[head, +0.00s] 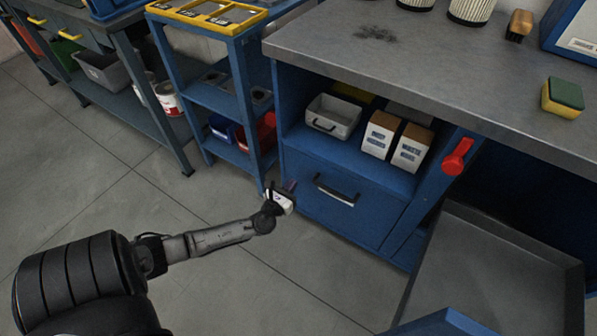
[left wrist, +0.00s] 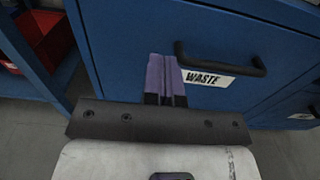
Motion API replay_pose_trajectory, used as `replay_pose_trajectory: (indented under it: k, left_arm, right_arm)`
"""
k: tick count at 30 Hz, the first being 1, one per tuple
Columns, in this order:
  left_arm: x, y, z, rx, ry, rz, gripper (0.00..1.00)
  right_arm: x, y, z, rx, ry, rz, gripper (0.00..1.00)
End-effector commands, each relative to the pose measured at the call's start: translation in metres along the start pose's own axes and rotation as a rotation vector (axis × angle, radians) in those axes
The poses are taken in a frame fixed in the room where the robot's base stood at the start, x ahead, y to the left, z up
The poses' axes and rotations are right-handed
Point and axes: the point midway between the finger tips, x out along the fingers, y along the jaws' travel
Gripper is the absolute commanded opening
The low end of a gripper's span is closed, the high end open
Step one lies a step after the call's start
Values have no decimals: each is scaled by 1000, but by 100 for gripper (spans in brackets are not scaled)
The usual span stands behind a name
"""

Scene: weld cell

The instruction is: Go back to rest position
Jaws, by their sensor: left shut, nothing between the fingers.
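My left gripper (head: 289,186) reaches in from the left in the head view, low in front of the blue cabinet. In the left wrist view its purple fingers (left wrist: 167,76) are together, with nothing between them. They are just left of the black handle (left wrist: 220,64) of a blue drawer labelled WASTE (left wrist: 120,40). The drawer front (head: 318,208) is closed in the head view, and its handle (head: 336,190) is to the right of the gripper. The fingers look apart from the handle. My right gripper is not in view.
A grey worktop (head: 440,60) carries filters, a brush and a sponge (head: 562,97). An open shelf holds a grey bin (head: 333,116) and two boxes. A red handle (head: 457,157) sticks out at right. A large grey tray (head: 490,275) is at lower right. Floor is clear below the arm.

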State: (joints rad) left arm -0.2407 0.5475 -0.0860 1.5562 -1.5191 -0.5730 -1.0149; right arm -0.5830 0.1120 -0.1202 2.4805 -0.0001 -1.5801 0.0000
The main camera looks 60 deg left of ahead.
Motion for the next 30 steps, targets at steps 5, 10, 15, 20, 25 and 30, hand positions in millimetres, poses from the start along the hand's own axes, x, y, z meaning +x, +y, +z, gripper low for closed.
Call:
replay_pose_trajectory:
  k: [5,10,15,20,25,30]
  left_arm:
    - [-30,0,3,1,0,-1,0]
    - [-47,0,1,0,-1,0,0]
    - [-54,0,1,0,-1,-1,0]
    - [-55,0,0,-1,-2,0,0]
    - [-55,0,0,-27,-2,0,0]
    - [-56,12,6,-213,-47,66,0]
  right_arm:
    - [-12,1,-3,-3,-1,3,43]
    - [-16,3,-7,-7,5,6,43]
    - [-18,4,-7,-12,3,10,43]
    - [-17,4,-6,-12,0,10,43]
    - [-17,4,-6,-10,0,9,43]
    - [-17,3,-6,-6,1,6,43]
